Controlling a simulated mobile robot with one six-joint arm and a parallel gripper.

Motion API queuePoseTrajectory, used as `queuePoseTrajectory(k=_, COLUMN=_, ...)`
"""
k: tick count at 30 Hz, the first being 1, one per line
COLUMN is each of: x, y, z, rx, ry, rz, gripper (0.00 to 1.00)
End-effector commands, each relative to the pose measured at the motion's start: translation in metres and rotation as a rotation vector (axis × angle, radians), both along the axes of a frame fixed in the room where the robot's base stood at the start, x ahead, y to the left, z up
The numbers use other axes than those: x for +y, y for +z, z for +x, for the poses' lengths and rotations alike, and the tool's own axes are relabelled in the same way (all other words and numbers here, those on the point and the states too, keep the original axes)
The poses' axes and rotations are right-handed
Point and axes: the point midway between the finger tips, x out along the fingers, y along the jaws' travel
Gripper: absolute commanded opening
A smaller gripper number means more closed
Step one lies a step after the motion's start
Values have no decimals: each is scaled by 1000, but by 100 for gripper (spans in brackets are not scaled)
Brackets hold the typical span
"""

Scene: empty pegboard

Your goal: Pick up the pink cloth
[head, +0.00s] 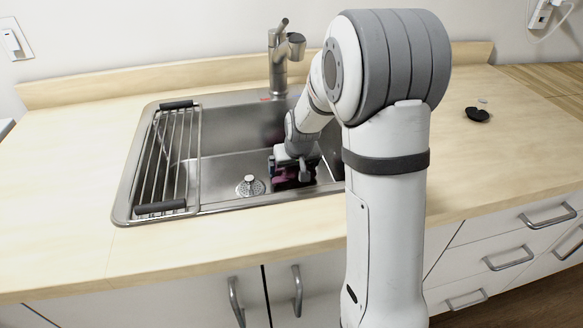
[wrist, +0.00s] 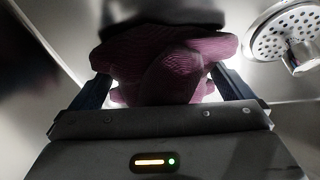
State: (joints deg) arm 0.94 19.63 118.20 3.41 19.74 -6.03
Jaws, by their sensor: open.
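The pink cloth (wrist: 172,66) is a crumpled, ribbed, dark pink bundle inside the sink, and it fills the middle of the wrist view. In the head view it shows only as a small dark pink patch (head: 286,176) under my gripper. My gripper (wrist: 163,88) reaches down into the sink basin, with one dark finger on each side of the cloth. The fingers are apart, and the cloth lies between them. Whether they touch it I cannot tell. My arm hides the right part of the basin in the head view.
The steel sink (head: 232,160) has walls close around my gripper. Its drain strainer (head: 250,186) lies just left of my gripper. A wire rack (head: 172,150) spans the sink's left side, and the faucet (head: 279,60) stands behind. A small black object (head: 477,114) lies on the counter at right.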

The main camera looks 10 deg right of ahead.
Motion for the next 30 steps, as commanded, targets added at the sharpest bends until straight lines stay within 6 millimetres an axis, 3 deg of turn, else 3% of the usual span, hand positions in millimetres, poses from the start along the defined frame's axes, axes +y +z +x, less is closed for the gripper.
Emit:
queuePoseTrajectory(k=4, x=0, y=1, z=0, rx=0, ry=0, rz=0, gripper=99)
queuePoseTrajectory(k=17, x=1, y=1, z=0, rx=-1, ry=1, rz=1, gripper=65)
queuePoseTrajectory(k=23, x=1, y=4, z=0, rx=-1, ry=1, rz=1, gripper=65)
queuePoseTrajectory(k=30, x=1, y=43, z=1, rx=-6, ry=0, rz=1, gripper=65)
